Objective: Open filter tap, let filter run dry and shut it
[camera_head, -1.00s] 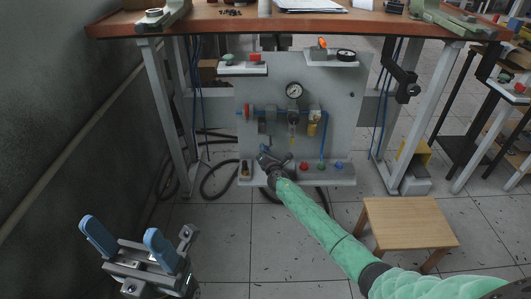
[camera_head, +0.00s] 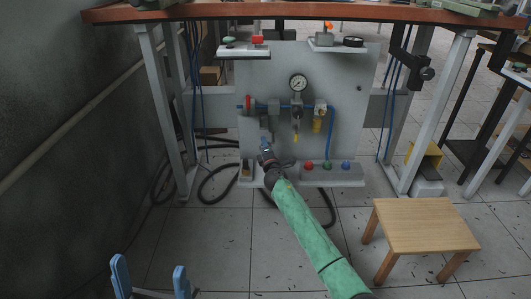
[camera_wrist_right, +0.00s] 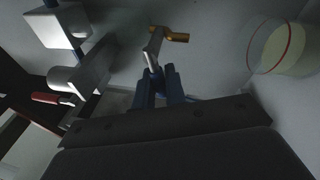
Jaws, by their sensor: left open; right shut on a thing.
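My right gripper (camera_head: 265,142) is in front of the grey panel (camera_head: 350,130), low and left of the gauge. In the right wrist view its blue fingers (camera_wrist_right: 165,85) are shut on a silver stem with a brass end, apparently the filter tap (camera_wrist_right: 155,48). A pale bowl with a red line (camera_wrist_right: 283,45), likely the filter bowl, is to the right of it. In the head view the filter unit (camera_head: 297,112) hangs below the gauge (camera_head: 298,82); whether liquid is in it cannot be told. My left gripper (camera_head: 150,282) is open and empty at the bottom left, apart from everything.
A red-knobbed valve (camera_head: 248,104) is at the panel's left, with several coloured buttons (camera_head: 327,166) on the lower ledge. The bench top (camera_head: 200,12) overhangs the panel. A wooden stool (camera_head: 425,222) stands at the right; black hoses lie on the floor.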

